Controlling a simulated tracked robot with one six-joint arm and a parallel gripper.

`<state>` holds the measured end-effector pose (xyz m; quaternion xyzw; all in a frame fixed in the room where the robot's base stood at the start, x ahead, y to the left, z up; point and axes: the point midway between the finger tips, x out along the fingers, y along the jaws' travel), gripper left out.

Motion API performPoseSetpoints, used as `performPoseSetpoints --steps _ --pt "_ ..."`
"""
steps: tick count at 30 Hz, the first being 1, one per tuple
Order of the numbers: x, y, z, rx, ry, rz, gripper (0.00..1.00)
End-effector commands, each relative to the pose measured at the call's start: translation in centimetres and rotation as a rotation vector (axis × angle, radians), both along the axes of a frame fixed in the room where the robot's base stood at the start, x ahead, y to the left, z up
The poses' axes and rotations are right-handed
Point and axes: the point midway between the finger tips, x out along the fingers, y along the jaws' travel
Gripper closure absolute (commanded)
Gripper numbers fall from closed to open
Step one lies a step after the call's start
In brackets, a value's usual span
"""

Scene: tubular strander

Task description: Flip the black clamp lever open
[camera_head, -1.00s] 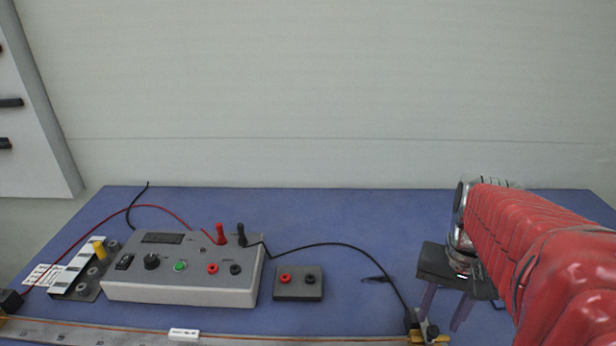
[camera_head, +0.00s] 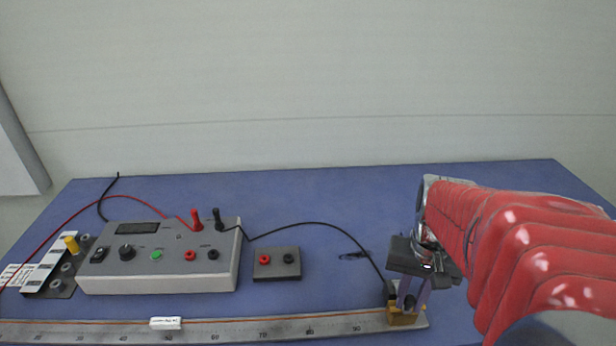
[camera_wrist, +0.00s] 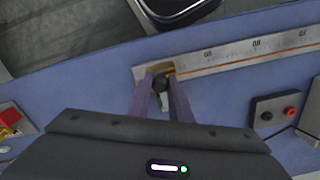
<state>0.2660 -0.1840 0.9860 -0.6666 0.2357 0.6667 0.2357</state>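The black clamp lever (camera_wrist: 161,83) sits on a brass clamp block at the end of a long metre scale. In the head view the brass block (camera_head: 403,316) is at the lower right, with the black lever (camera_head: 391,289) at its left side. My gripper (camera_head: 407,300) points down over this end of the scale. In the wrist view my gripper's two purple fingers (camera_wrist: 161,80) stand apart, with the lever's dark rounded end showing between their tips. Whether the fingers touch the lever is not clear.
The scale (camera_head: 260,328) runs along the front of the blue table. A grey meter box (camera_head: 160,262) and a small terminal box (camera_head: 277,265) stand to the left. A black cable (camera_head: 330,228) runs to the clamp. A dark-rimmed object (camera_wrist: 178,12) shows in the wrist view.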

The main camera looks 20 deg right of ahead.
Motion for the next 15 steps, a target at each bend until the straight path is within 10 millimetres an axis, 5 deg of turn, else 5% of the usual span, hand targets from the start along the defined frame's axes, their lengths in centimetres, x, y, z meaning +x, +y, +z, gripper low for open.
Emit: performPoseSetpoints --steps 7,15 --pt "0.03 0.03 0.01 0.0 0.0 0.001 0.99" --pt "0.04 0.03 0.02 0.0 0.0 0.001 1.0"
